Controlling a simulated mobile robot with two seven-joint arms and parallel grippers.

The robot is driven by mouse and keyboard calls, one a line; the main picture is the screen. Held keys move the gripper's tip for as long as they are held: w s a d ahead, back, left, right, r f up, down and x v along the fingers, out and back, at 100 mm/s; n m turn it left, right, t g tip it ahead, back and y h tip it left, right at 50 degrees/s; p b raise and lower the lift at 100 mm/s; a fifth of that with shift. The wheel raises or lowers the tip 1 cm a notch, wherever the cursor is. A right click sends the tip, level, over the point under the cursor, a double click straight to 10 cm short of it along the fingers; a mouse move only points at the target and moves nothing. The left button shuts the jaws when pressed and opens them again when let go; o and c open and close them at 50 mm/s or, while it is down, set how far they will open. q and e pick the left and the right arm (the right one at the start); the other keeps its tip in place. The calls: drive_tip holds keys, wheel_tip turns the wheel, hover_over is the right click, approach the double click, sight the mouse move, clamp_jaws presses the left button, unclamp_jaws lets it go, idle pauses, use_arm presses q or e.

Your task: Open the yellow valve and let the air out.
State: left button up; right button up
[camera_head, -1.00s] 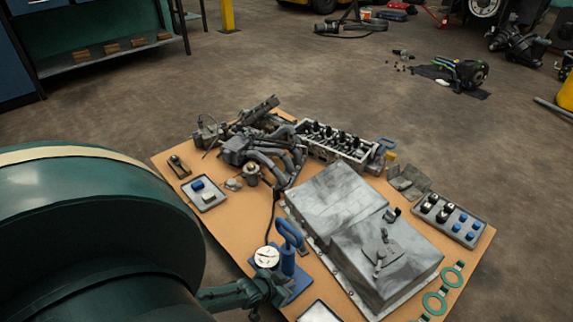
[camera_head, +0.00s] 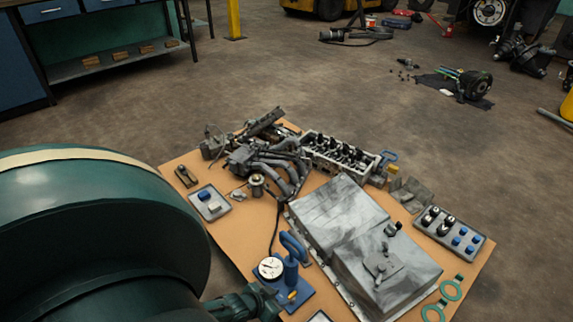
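A blue pump (camera_head: 290,271) with a looped handle stands near the front edge of the brown board. A round white gauge (camera_head: 270,268) sits on its left side. A small yellow part (camera_head: 292,296), which looks like the yellow valve, shows low on the front of the pump's blue base. It is too small to tell whether it is open or shut. My dark green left gripper (camera_head: 262,299) is just left of the pump base, close to its edge. I cannot tell whether they touch. Its fingers are not clear. My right gripper is not in view.
A large grey metal cover (camera_head: 352,222) lies right of the pump. An engine head (camera_head: 338,155) and grey pipes (camera_head: 285,170) lie behind. A small tray (camera_head: 211,204) is at left, another tray (camera_head: 450,230) at right. Green rings (camera_head: 452,290) lie front right.

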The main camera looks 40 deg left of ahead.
use_arm(q)
drive_tip(key=p+v, duration=0.2)
drive_tip(key=v, duration=0.4)
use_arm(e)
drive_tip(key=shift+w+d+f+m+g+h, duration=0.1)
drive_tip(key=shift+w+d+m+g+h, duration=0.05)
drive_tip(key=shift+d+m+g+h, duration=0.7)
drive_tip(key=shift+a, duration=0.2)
